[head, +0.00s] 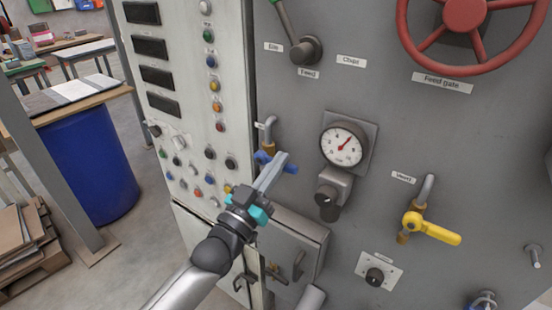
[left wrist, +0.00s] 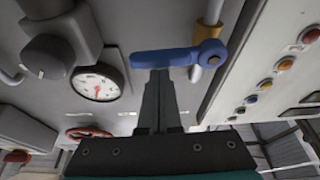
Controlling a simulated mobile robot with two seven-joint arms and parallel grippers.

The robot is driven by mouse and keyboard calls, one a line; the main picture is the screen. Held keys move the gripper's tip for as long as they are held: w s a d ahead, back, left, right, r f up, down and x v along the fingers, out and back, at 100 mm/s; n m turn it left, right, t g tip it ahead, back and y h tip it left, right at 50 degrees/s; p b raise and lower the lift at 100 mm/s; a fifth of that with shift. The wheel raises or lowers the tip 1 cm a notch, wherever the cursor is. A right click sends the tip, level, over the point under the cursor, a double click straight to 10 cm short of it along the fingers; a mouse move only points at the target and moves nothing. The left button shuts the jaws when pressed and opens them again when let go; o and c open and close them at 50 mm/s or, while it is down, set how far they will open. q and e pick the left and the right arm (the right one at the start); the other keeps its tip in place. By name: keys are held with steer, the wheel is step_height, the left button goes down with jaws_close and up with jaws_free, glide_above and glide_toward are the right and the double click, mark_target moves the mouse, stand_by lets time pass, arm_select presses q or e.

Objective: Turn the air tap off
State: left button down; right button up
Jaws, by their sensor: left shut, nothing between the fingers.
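The air tap has a blue lever (head: 290,168) on a brass and grey pipe (head: 270,130), low on the left side of the grey machine front. The lever points right from its pivot, roughly crosswise to the pipe. In the left wrist view the lever (left wrist: 160,58) spans the top middle, with its pivot at the right. My left gripper (head: 283,157) is shut and empty, its fingertips at the lever. The tips (left wrist: 158,72) overlap the lever's edge in the left wrist view; I cannot tell whether they touch. My right gripper is not in view.
A pressure gauge (head: 344,143) and black knob (head: 327,195) sit right of the tap. A yellow vent lever (head: 437,230) is further right. A button panel (head: 185,100) stands left, and a small grey box (head: 295,235) juts out below. A red wheel (head: 464,12) is above.

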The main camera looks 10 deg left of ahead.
arm_select(q)
steer(key=shift+s+d+f+m+h+b, duration=0.1)
steer(key=shift+f+m+h+b, duration=0.4)
steer(key=shift+f+m, duration=0.35)
steer(key=shift+f+g, duration=0.1)
steer(key=shift+g, duration=0.2)
